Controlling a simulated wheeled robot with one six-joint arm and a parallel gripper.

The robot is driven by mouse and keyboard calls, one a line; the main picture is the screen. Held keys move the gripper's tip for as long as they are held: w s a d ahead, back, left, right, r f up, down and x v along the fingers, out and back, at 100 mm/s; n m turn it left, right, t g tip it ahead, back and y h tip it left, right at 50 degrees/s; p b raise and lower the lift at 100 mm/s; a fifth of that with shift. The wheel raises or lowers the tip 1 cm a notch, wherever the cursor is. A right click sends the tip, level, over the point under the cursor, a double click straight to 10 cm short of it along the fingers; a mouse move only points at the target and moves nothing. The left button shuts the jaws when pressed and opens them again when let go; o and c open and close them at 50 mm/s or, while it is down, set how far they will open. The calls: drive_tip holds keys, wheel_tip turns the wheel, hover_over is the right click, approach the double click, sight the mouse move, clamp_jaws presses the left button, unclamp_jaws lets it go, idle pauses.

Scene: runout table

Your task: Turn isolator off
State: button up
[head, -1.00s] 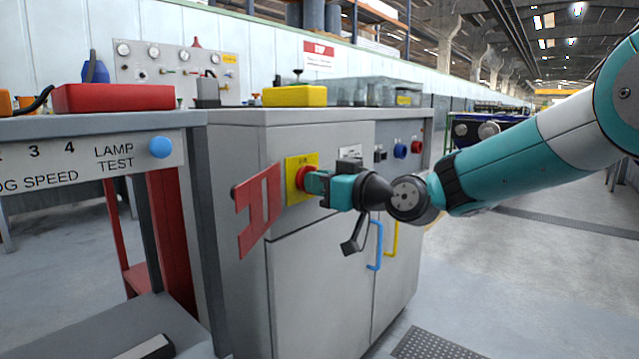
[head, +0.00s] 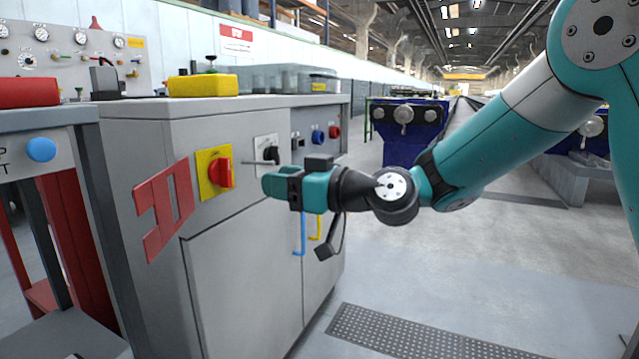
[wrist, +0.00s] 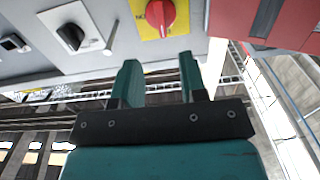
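The isolator is a red rotary knob (head: 221,174) on a yellow plate (head: 205,189) on the front of a grey cabinet. The red knob (wrist: 160,14) is also at the top of the wrist view, beyond the fingertips, on its yellow plate (wrist: 149,31). The lettering on the plate is too small to read fully. My gripper (head: 267,184) is to the right of the knob in the head view, apart from it. In the wrist view its two teal fingers (wrist: 158,64) stand apart with nothing between them.
Right of the isolator is a black rotary switch (head: 276,155) on a white plate, with a thin grey rod beside it. A red cut-out plate (head: 163,212) stands out left of the isolator. Blue (head: 299,234) and yellow handles are on the doors below. Floor to the right is open.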

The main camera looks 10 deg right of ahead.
drive_tip(key=v, duration=0.7)
drive_tip(key=shift+d, duration=0.1)
drive_tip(key=s+a+f+g+h+p, duration=0.1)
drive_tip(key=s+a+g+h+p, duration=0.2)
drive_tip(key=s, duration=0.4)
drive_tip(key=s+a+g+h+p, duration=0.1)
drive_tip(key=s+g+p, duration=0.1)
drive_tip(key=s+g, duration=0.35)
drive_tip(key=s+d+m+g+h+p, duration=0.3)
drive_tip(key=s+d+h+p, duration=0.35)
drive_tip(key=s, duration=0.65)
wheel_tip(320, 180, up, 36)
drive_tip(key=p, duration=3.4)
drive_tip(key=shift+d, duration=0.3)
